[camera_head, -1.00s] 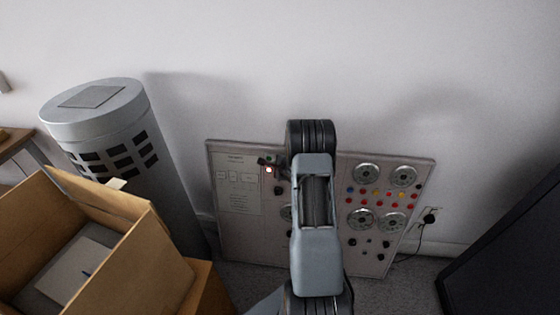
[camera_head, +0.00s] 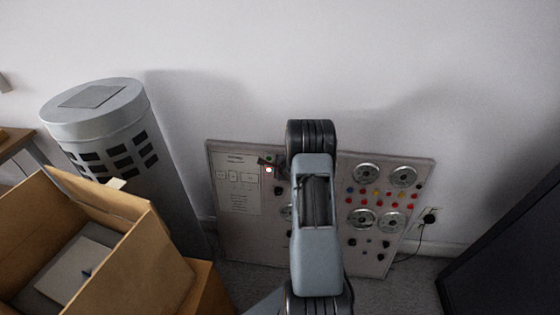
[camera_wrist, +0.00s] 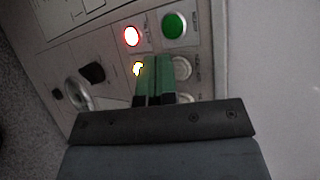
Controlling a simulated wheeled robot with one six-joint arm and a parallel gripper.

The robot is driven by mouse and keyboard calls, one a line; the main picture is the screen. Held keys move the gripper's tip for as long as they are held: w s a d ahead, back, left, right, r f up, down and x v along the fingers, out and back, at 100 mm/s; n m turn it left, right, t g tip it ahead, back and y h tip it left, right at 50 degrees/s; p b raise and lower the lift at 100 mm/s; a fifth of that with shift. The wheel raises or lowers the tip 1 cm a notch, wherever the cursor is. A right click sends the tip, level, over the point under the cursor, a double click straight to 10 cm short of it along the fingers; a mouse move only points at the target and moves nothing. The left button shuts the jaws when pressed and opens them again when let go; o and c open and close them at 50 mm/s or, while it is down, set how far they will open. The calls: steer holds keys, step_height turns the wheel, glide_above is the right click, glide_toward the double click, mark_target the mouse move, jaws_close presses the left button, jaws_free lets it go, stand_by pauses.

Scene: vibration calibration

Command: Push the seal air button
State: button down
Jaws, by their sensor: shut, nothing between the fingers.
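A pale control panel (camera_head: 235,240) leans against the wall behind my arm. Pale round buttons (camera_wrist: 182,68) lie right of my fingers. The labels are too blurred to tell which is the seal air button. In the head view my arm hides the panel's middle.
An open cardboard box (camera_head: 150,255) stands at lower left, before a grey cylinder (camera_head: 95,115). A dark object (camera_head: 510,255) stands at the right. A plug and cord (camera_head: 429,219) sit beside the panel's right edge.

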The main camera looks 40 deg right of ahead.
steer(key=shift+w+d, duration=0.1)
steer(key=shift+w, duration=0.05)
steer(key=shift+w+d+f+p, duration=0.1)
steer(key=shift+w+d+p, duration=0.1)
steer(key=shift+p, duration=0.1)
steer(key=shift+w+d, duration=0.25)
stand_by(0.8)
steer(key=shift+s+a, duration=0.1)
stand_by(0.3)
steer(key=shift+s+a+p, duration=0.45)
steer(key=shift+p, duration=0.05)
steer(key=shift+s, duration=0.1)
steer(key=s+a, duration=0.1)
steer(key=s+a+r+p, duration=0.1)
steer(key=s+a, duration=0.1)
steer(key=shift+s+a+r, duration=0.1)
steer(key=shift+s+a, duration=0.1)
stand_by(0.3)
stand_by(0.8)
